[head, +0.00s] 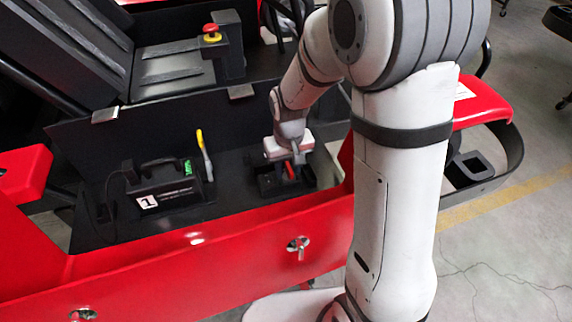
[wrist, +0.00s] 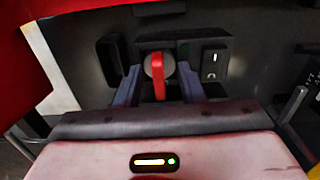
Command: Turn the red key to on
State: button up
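The red key (wrist: 157,78) sits on a round grey mount in the black panel, in the middle of the wrist view. Its handle points down the picture, toward my gripper. My gripper (wrist: 158,92) is open, with one finger on each side of the key and a visible gap on both sides. In the head view my gripper (head: 289,178) reaches down into the kart's side bay, and a bit of the red key (head: 290,171) shows between the fingers.
A black switch with a white mark (wrist: 214,62) is right of the key. A black case labelled 1 (head: 168,190) and a yellow-handled tool (head: 201,145) stand to the left in the bay. The red kart side (head: 210,255) runs along the front. A red emergency button (head: 212,32) is behind.

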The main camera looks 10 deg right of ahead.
grip_shut()
jog(key=m, duration=0.4)
jog(key=shift+d+m, duration=0.1)
jog(key=shift+m, duration=0.9)
jog(key=m, duration=0.3)
jog(key=shift+b, duration=0.4)
jog(key=shift+m, duration=1.5)
